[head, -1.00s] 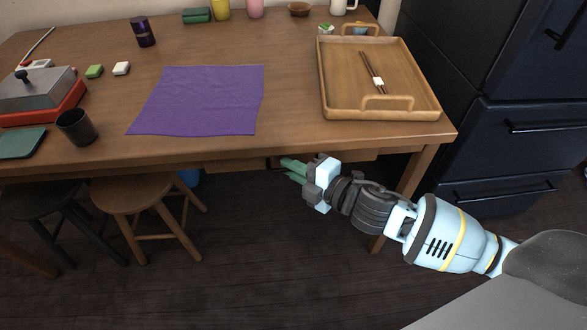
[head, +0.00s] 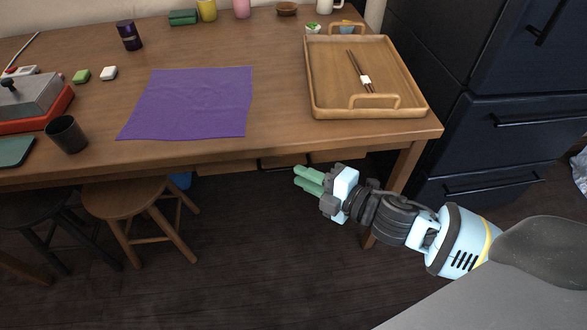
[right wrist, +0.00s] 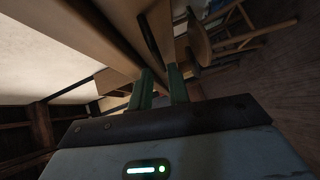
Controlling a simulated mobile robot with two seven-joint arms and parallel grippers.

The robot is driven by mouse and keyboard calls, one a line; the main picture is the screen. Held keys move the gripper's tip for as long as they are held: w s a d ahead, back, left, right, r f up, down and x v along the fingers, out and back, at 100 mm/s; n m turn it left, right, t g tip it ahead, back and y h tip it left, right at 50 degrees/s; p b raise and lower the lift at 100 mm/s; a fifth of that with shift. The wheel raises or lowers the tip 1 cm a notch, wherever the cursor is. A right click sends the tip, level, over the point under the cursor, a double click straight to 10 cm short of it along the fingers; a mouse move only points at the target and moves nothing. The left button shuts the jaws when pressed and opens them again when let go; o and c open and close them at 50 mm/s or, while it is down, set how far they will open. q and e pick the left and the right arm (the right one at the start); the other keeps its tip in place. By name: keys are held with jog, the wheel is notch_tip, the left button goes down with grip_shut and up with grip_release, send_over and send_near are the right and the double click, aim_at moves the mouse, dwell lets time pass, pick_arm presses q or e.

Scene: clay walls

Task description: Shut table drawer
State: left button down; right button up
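The wooden table (head: 290,137) has a drawer front (head: 228,168) showing as a thin strip beneath its near edge in the head view. A dark handle (right wrist: 149,36) shows on a wooden face in the right wrist view, beyond my fingers. How far the drawer stands out is hard to tell, as the tabletop hides most of it. My right gripper (head: 305,179) is just in front of and below the table edge, its green fingers pointing left. In the right wrist view its fingers (right wrist: 161,88) are apart with nothing between them. My left gripper is not in view.
A wooden stool (head: 133,198) and a dark stool (head: 45,210) stand under the table's left part. A table leg (head: 397,190) is behind my right arm. A tray (head: 413,98) and a purple cloth (head: 190,102) lie on top. A dark fridge (head: 500,120) stands right.

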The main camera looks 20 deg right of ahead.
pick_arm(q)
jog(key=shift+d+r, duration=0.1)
pick_arm(e)
jog(key=shift+v, duration=0.9)
jog(key=shift+f, duration=0.1)
